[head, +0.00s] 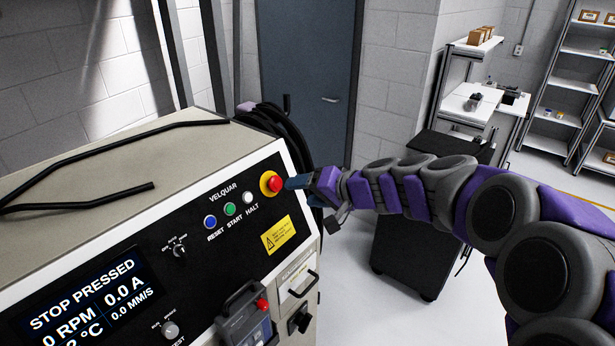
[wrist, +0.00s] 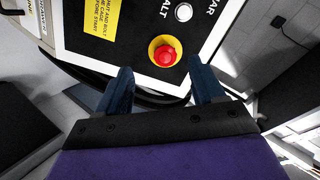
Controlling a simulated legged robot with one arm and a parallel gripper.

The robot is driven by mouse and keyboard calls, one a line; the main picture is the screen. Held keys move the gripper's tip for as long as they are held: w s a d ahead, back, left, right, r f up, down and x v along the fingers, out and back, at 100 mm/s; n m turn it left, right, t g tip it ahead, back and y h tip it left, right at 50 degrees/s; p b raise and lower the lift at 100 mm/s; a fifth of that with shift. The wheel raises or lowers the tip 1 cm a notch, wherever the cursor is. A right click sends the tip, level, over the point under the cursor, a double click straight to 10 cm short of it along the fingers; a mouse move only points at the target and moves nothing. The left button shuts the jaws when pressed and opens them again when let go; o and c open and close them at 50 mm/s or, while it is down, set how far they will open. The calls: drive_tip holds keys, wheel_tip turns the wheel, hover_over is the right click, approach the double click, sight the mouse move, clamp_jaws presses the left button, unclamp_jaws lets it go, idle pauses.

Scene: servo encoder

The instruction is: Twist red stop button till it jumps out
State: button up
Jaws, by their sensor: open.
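The red stop button (head: 274,184) sits on a yellow ring at the upper right of the black panel, next to the word HALT. In the wrist view the red button (wrist: 165,55) is ahead of the fingertips, roughly centred between them. My gripper (head: 290,182) is just right of the button in the head view. In the wrist view my gripper (wrist: 160,78) has its two blue fingers apart with nothing between them. The fingers appear short of the button; whether a tip touches it I cannot tell. The display (head: 95,300) reads STOP PRESSED.
Blue (head: 210,222), green (head: 230,209) and white (head: 249,197) buttons sit left of the red one. A yellow label (head: 277,235) is below. A black cable lies on the cabinet top (head: 110,165). A dark cart (head: 420,240) stands behind my arm.

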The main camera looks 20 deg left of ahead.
sight(278, 184)
drive_tip(key=shift+m+t, duration=0.3)
drive_tip(key=shift+w+r+b+x, duration=0.1)
drive_tip(key=shift+w+r+x, duration=0.2)
drive_tip(key=shift+x, duration=1.45)
drive_tip(key=shift+w+r+b+x, duration=0.15)
drive_tip(key=shift+w+x, duration=0.25)
drive_tip(key=shift+x, duration=1.4)
drive_tip(key=shift+w+r+b+x, duration=0.1)
drive_tip(key=shift+w+r+x, duration=0.2)
drive_tip(key=shift+x, duration=1.45)
drive_tip(key=shift+c, duration=0.4)
drive_tip(key=c, duration=0.7)
